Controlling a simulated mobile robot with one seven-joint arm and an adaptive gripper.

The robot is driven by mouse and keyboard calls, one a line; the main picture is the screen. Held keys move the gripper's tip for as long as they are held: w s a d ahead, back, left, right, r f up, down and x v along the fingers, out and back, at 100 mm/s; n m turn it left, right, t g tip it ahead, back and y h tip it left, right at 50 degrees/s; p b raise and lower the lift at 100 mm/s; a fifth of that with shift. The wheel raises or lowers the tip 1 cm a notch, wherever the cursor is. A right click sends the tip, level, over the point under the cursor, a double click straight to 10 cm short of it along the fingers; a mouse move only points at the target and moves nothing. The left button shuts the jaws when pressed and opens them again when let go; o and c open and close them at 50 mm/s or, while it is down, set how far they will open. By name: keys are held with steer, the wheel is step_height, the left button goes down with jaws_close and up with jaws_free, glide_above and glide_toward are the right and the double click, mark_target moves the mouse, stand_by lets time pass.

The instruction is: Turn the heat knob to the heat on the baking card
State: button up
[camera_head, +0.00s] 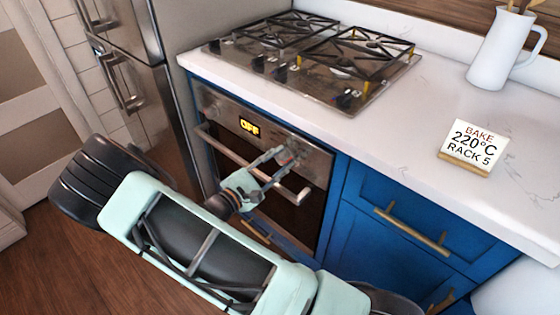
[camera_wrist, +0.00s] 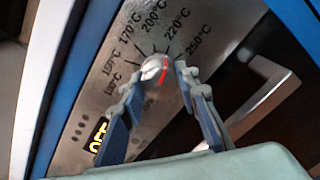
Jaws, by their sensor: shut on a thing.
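The heat knob (camera_wrist: 153,67) is a round metal knob on the steel oven panel, with a red mark on its lower right side. Printed temperatures fan around it, with 220°C up and to the right. Which setting the red mark meets is hard to tell. My gripper (camera_wrist: 156,76) has its fingers on either side of the knob, shut on it. In the head view my gripper (camera_head: 277,162) reaches the panel and partly hides the knob. The oven display (camera_head: 249,126) reads OFF. The baking card (camera_head: 471,146) reads BAKE 220°C RACK 5.
The oven handle (camera_head: 225,150) runs across the door just below the panel, close to my gripper. A gas hob (camera_head: 345,95) is set in the white counter (camera_head: 400,130) above. A white jug (camera_head: 495,60) stands at the back right. Blue drawers (camera_head: 385,205) are right of the oven.

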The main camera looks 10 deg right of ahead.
stand_by(0.4)
steer(key=o, duration=1.2)
steer(key=shift+c, duration=0.2)
steer(key=shift+a, duration=0.1)
steer(key=v, duration=1.2)
